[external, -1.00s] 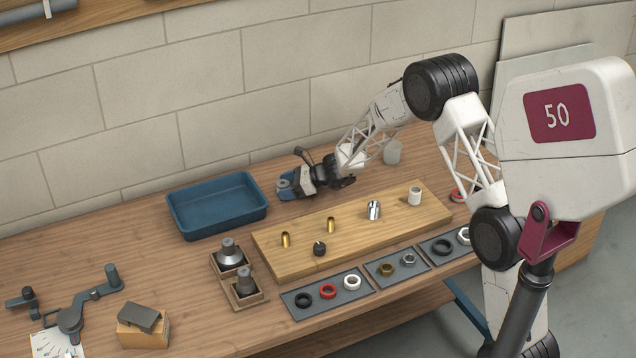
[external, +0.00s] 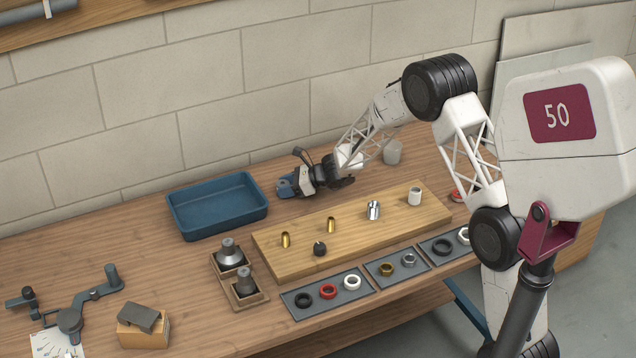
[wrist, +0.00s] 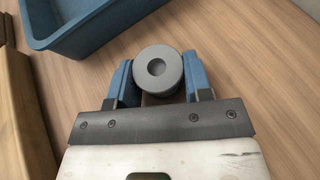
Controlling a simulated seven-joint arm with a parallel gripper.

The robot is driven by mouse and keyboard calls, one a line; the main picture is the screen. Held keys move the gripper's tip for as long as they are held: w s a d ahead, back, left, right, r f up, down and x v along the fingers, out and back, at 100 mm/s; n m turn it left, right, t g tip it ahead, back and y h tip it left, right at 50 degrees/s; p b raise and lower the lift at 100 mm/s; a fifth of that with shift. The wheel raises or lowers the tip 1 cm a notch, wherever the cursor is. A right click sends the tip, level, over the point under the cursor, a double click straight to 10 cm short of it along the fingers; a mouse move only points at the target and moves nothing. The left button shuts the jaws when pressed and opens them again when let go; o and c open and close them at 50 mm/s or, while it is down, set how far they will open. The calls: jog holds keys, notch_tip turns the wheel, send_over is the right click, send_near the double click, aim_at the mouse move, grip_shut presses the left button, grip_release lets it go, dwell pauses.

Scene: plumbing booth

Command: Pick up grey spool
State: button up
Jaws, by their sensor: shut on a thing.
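The grey spool (wrist: 158,71) is a round grey piece with a hole in its middle. In the wrist view it sits between the two blue fingers of my gripper (wrist: 158,80), which are shut on it from both sides. In the external view my gripper (external: 287,187) is low over the table, just right of the blue tray. The spool is hard to make out there, hidden by the fingers. I cannot tell whether it still touches the table.
The blue tray (external: 185,226) is close on the left. A wooden board (external: 290,262) with brass, chrome, white and black fittings lies in front. Small grey trays (external: 330,307) of rings line the front edge. A light grey cup (external: 392,152) stands behind the arm.

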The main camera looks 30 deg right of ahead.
aim_at(284, 183)
jog(key=shift+r, duration=0.1)
jog(key=shift+r, duration=4.9)
